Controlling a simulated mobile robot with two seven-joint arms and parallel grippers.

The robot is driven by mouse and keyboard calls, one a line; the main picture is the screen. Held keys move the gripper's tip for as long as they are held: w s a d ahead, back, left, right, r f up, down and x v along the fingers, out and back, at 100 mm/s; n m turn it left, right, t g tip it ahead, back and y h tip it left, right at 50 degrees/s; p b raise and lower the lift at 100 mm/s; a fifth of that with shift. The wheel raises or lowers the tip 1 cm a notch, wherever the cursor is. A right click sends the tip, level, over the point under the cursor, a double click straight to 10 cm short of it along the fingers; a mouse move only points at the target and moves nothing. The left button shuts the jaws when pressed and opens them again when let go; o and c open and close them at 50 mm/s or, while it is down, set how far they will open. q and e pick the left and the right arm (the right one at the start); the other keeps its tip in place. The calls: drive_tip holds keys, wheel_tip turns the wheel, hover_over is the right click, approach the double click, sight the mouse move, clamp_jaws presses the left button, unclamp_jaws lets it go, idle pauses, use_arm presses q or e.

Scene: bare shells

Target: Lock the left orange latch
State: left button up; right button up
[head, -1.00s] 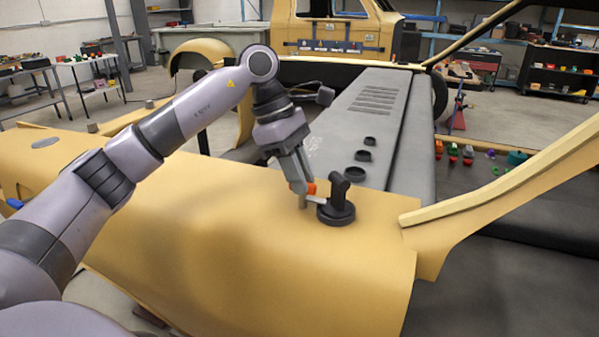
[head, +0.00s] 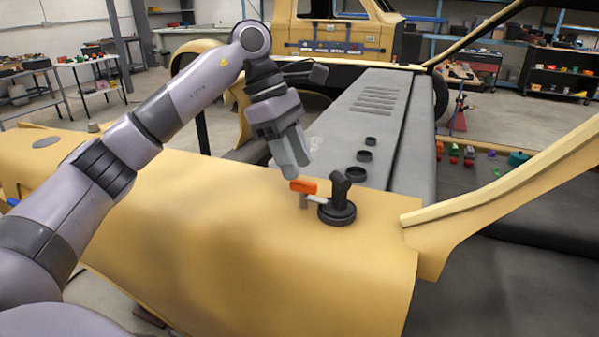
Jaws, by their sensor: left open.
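The orange latch (head: 303,186) stands on the yellow body panel (head: 210,220), on a short post with a light grey lever that reaches right to a black round fitting (head: 337,208) with an upright black knob. My left gripper (head: 291,170) is open, just above and slightly left of the orange part, pointing down. It looks apart from the latch, with nothing seen in it; the gap between its fingers is hard to make out. My right gripper is not in view.
A dark grey panel with black rings (head: 364,155) lies behind the latch. A yellow sloping pillar (head: 510,178) rises on the right. The yellow panel is clear in front of the latch. A yellow truck cab (head: 335,30) and shelves stand far back.

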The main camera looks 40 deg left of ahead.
use_arm(q)
drive_tip(key=v, duration=0.4)
idle(0.5)
